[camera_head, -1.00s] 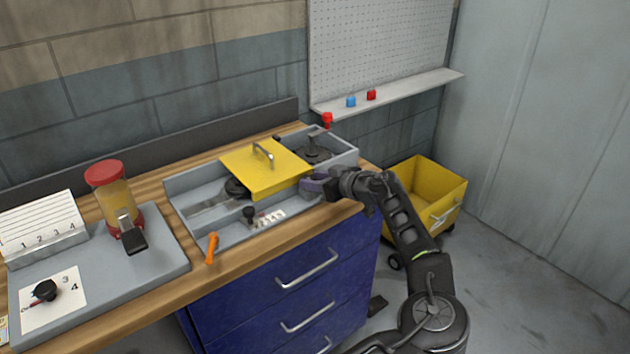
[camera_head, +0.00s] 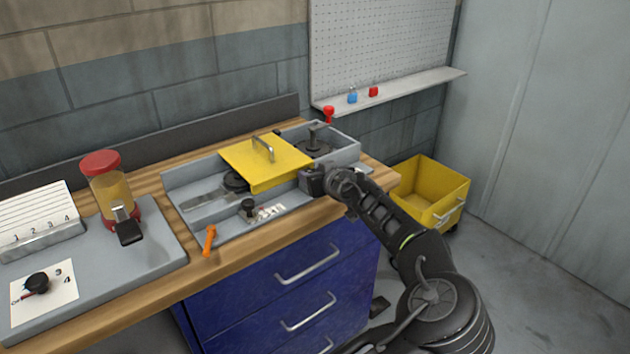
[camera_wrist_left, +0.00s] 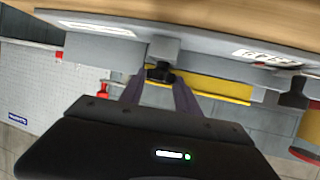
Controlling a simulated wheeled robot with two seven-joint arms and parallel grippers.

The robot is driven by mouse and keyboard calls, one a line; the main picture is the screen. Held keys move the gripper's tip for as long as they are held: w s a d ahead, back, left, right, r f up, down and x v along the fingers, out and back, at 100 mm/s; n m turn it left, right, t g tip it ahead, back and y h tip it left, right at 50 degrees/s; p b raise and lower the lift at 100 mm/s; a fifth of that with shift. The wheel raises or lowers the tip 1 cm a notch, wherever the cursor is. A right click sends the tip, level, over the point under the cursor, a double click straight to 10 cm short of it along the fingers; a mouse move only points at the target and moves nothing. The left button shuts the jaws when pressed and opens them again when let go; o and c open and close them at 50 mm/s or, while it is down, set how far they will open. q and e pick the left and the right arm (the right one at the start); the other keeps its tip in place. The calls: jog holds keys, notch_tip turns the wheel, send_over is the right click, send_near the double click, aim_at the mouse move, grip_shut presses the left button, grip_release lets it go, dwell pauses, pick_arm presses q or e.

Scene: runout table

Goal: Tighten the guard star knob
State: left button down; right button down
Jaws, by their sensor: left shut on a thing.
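The yellow guard (camera_head: 265,165) with its metal handle (camera_head: 263,148) lies over the grey tray of the machine (camera_head: 205,232). My left gripper (camera_head: 312,180) is at the guard's front right corner, at the tray's front wall. In the left wrist view my left gripper (camera_wrist_left: 160,82) has its two fingers on either side of a small black knob (camera_wrist_left: 160,70), shut on it. The knob sits at a grey block, with the yellow guard (camera_wrist_left: 215,86) behind it. In the head view the gripper hides the knob. My right gripper is in neither view.
An orange lever (camera_head: 210,240) and a small black knob (camera_head: 248,207) are on the tray's front. A red-lidded jar (camera_head: 103,190) stands at left. A yellow bin (camera_head: 430,190) is on the floor at right. Blue drawers (camera_head: 270,290) are below.

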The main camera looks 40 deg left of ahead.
pick_arm(q)
jog(key=shift+s+a+m+t+h+b, duration=0.1)
jog(key=shift+s+m+t+h+b, duration=0.1)
jog(key=shift+m+t+h, duration=0.4)
jog(key=shift+s+a+m+t+h+b, duration=0.15)
jog(key=shift+m+t+h, duration=0.25)
jog(key=shift+m+t, duration=0.25)
jog(key=shift+w, duration=0.1)
jog(key=c, duration=0.9)
grip_release()
jog(key=shift+d, duration=0.1)
jog(key=shift+n+g+y, duration=0.35)
jog(key=shift+y, duration=0.05)
